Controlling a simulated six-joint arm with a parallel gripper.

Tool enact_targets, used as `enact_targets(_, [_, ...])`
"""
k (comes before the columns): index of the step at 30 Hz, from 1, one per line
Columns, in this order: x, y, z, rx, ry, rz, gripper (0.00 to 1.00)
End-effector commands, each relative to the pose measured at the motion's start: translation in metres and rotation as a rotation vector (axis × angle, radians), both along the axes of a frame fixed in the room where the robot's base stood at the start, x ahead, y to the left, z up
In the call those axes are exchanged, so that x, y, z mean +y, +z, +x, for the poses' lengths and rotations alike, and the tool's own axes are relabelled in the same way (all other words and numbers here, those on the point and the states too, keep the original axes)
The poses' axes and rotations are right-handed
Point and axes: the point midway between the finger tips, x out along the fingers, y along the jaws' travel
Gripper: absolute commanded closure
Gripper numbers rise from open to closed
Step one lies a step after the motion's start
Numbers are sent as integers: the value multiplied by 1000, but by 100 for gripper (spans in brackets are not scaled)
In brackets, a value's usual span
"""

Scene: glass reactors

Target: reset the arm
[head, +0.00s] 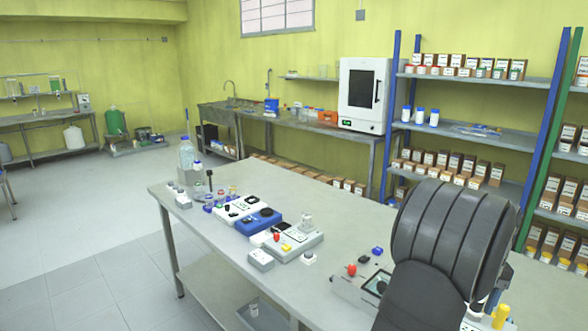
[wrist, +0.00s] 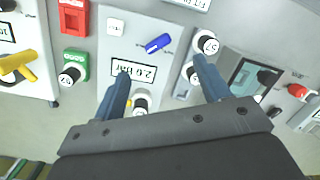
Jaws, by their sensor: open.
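My gripper (wrist: 161,75) shows in the wrist view with its two blue fingers spread apart and nothing held between them. It hangs over a grey panel (wrist: 180,25) with a display (wrist: 134,71) that appears upside down and seems to read 2.0 bar. A blue toggle (wrist: 158,43) lies beyond the fingertips. A white-and-black knob (wrist: 206,42) is close to the right fingertip; I cannot tell whether they touch. Another round knob (wrist: 141,103) shows between the fingers. In the head view, my dark arm fills the lower right and hides the gripper.
The grey workbench (head: 215,262) carries a blue-and-white device (head: 258,221), a panel with a red knob (head: 293,246) and a clear bottle (head: 186,153). In the wrist view, a yellow handle (wrist: 17,66) and red box (wrist: 73,18) are at left. Shelves (head: 470,135) stand behind the bench.

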Motion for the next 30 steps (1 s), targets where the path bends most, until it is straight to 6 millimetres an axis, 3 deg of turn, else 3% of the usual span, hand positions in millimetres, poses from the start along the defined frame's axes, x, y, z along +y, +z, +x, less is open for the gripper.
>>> enact_targets(18, [0,-88,-1,216,-472,72,31])
enact_targets(30, [1,-105,-2,266,-568,76,31])
